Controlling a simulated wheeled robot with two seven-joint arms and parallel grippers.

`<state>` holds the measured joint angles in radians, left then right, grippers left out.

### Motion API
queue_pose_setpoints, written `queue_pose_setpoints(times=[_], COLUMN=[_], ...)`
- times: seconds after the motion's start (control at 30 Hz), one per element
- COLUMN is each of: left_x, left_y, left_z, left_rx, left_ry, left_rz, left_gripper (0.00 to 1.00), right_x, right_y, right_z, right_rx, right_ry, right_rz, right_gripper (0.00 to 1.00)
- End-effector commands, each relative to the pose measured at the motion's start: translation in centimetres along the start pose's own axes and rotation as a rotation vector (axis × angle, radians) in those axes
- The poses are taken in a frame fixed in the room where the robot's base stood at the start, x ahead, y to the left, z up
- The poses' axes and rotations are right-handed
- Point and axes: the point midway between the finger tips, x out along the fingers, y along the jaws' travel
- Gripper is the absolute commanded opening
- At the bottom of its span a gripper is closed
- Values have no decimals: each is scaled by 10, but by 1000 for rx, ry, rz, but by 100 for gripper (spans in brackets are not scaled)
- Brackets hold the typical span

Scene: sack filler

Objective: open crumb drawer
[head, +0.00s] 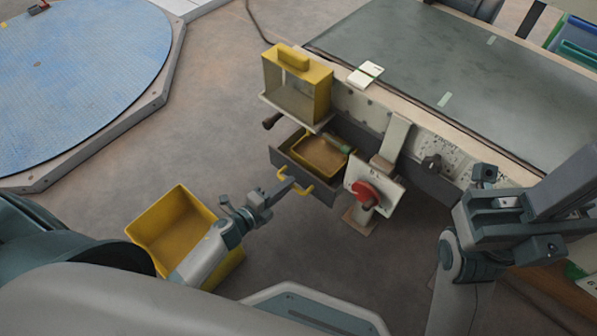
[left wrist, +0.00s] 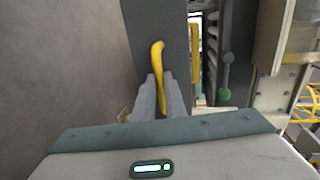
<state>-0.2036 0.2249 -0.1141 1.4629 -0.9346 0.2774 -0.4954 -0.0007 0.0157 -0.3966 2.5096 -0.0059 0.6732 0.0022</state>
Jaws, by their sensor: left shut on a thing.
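The crumb drawer (head: 325,185) is a dark grey box under the machine's front edge. In the head view it stands out from the housing, and its open top shows a yellow-rimmed tray (head: 320,157) inside. Its front carries yellow handles. My left gripper (head: 286,180) is at the drawer front, shut on a yellow handle (left wrist: 157,62); in the left wrist view its fingers (left wrist: 160,95) lie on both sides of that handle. My right gripper (head: 490,200) is at the right, apart from the drawer; its fingertips are not clear.
A yellow bin (head: 172,228) stands on the floor beside my left forearm. A red knob (head: 366,192) on a white plate is just right of the drawer. A yellow-framed clear box (head: 297,85) sits above it. Open floor lies in front of the drawer.

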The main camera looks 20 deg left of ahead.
Motion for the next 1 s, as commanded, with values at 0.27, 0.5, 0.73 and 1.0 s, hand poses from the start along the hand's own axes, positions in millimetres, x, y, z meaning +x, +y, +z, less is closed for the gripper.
queue_pose_setpoints(times=[0.27, 0.5, 0.73, 1.0], left_x=[-28, -27, -27, -28], left_y=[7, 7, 6, 2], left_z=[-1, -1, -1, 0], left_rx=[1, 1, 1, 1], left_ry=[1, 1, 0, 0], left_rz=[2, 2, 1, 0], left_gripper=[0, 0, 28, 28], right_x=[-4, -4, -2, 1], right_y=[2, 2, 1, 1], right_z=[0, 0, 1, 0], right_rx=[-8, -8, -5, -3], right_ry=[-20, -19, -14, -8], right_rz=[-6, -10, -4, 6], right_gripper=[0, 0, 0, 0])
